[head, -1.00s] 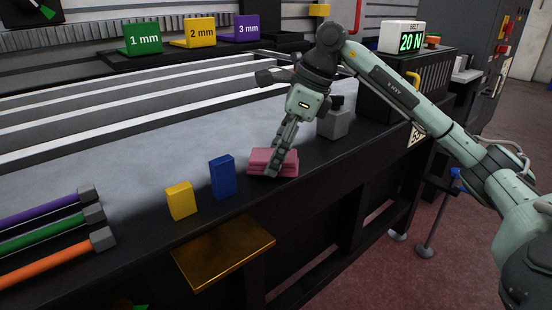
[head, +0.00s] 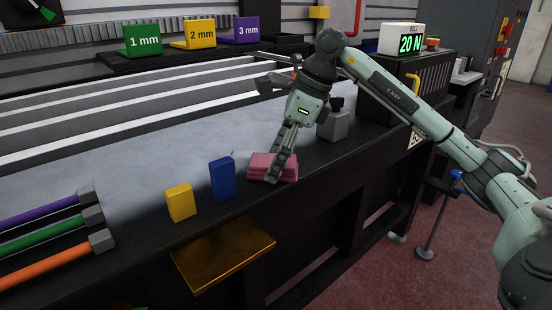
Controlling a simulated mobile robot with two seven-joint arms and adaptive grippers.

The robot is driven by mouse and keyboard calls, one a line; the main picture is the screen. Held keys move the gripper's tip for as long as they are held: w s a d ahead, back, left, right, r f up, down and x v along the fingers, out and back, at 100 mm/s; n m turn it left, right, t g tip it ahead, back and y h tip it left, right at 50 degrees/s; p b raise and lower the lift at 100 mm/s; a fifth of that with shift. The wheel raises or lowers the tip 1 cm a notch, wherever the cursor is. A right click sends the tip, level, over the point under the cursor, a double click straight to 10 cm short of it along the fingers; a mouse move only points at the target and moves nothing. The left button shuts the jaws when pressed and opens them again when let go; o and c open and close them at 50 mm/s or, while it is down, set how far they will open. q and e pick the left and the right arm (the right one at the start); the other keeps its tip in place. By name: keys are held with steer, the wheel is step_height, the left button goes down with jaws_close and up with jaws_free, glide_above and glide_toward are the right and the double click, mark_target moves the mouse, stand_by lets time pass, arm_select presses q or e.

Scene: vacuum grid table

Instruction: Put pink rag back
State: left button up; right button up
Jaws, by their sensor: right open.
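The pink rag (head: 260,168) lies folded on the dark front ledge of the table, to the right of a blue block. My right gripper (head: 275,176) points down at the rag, with its fingers in front of the rag's right half and hiding part of it. The fingers are open; I cannot tell whether they touch the rag. My left gripper is not in view.
A blue block (head: 222,178) and a yellow block (head: 180,203) stand left of the rag. A grey block (head: 334,124) is behind it to the right. Purple, green and orange (head: 45,262) rods lie at left. A gold tray (head: 222,256) juts out below the ledge.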

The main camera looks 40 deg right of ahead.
steer(key=shift+d+r, duration=0.1)
steer(key=shift+r, duration=0.3)
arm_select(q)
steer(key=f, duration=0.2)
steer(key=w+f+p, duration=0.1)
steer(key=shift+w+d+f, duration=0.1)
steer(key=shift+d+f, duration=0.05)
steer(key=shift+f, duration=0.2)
arm_select(e)
steer(key=v, duration=1.1)
steer(key=shift+s+r, duration=0.15)
steer(key=shift+s, duration=0.05)
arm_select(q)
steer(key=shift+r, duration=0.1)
